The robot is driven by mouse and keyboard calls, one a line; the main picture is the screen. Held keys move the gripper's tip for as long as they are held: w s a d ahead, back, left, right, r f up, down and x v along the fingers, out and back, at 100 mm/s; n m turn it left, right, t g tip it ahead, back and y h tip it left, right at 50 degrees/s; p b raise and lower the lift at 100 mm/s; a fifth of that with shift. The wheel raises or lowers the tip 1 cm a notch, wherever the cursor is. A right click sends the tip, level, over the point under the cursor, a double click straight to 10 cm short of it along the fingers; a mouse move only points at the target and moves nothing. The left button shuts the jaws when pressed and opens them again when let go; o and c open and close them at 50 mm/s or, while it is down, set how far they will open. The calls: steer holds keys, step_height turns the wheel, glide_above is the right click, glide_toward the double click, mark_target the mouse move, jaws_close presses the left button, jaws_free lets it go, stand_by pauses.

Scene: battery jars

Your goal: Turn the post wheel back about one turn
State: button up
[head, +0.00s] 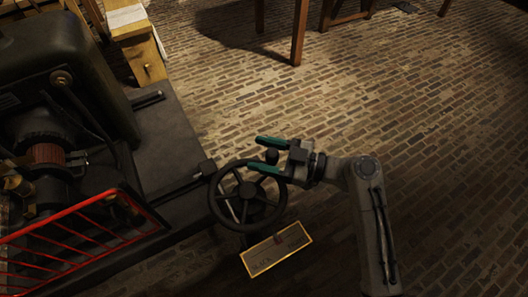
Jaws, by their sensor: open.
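The post wheel (222,207) is a dark, spoked handwheel at the right end of the machine's dark base, a little left of the picture's middle. A dark round knob (271,156) shows near its upper right rim, between my fingers in the picture. My gripper (262,154) reaches in from the right with green fingers pointing left. It is open, one finger above the knob and the other over the wheel's upper right rim. I cannot tell whether either finger touches the wheel or the knob. The lower finger hides part of the rim.
A dark machine (65,75) fills the left side, with a red railing (85,225) in front. A gold-edged plate (276,249) with lettering sits just below the wheel. Wooden furniture legs (299,35) stand at the top. The brick floor (430,120) is clear on the right.

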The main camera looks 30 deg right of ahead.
steer(key=shift+c, duration=0.3)
jaws_close()
stand_by(0.3)
